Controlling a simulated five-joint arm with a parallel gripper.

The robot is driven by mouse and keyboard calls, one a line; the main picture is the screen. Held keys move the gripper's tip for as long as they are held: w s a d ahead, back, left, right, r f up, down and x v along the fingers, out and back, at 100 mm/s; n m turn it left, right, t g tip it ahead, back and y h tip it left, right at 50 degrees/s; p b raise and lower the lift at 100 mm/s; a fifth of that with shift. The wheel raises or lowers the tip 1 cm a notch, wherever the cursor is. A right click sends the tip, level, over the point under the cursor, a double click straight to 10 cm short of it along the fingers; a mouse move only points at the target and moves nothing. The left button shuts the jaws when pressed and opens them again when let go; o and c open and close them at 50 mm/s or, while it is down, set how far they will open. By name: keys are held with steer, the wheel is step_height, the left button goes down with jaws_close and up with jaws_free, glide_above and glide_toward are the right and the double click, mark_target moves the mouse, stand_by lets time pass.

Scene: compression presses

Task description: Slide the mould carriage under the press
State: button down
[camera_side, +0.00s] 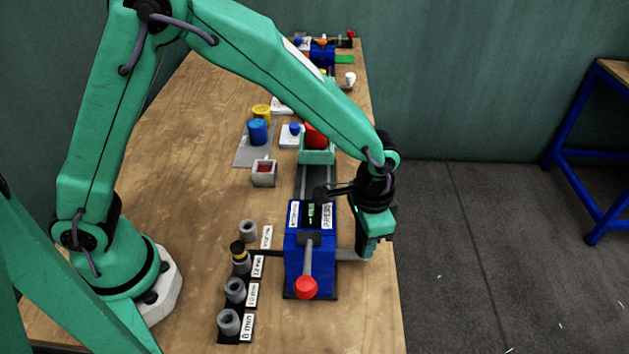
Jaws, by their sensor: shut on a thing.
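A blue press (296,268) with a red-knobbed lever (306,287) stands near the front of the bench. Grey rails (316,184) run back from it to a pale green carriage (317,157), which seems to be the mould carriage and bears a red cylinder (316,135). The carriage is behind the press, apart from it. My gripper (367,255) is low at the press's right side, shut at the end of a grey bar (349,254) that sticks out from the press. The fingertips are small and partly hidden.
Grey ring-like cylinders (229,322) stand by labels left of the press. A grey box (263,174), a blue jar (258,131) and a yellow jar (261,112) stand further back left. The bench's right edge is close to my gripper.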

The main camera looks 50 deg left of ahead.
steer(key=shift+s+d, duration=0.8)
steer(key=c, duration=1.1)
jaws_free()
steer(key=shift+o, duration=0.2)
step_height(320, 180, up, 8)
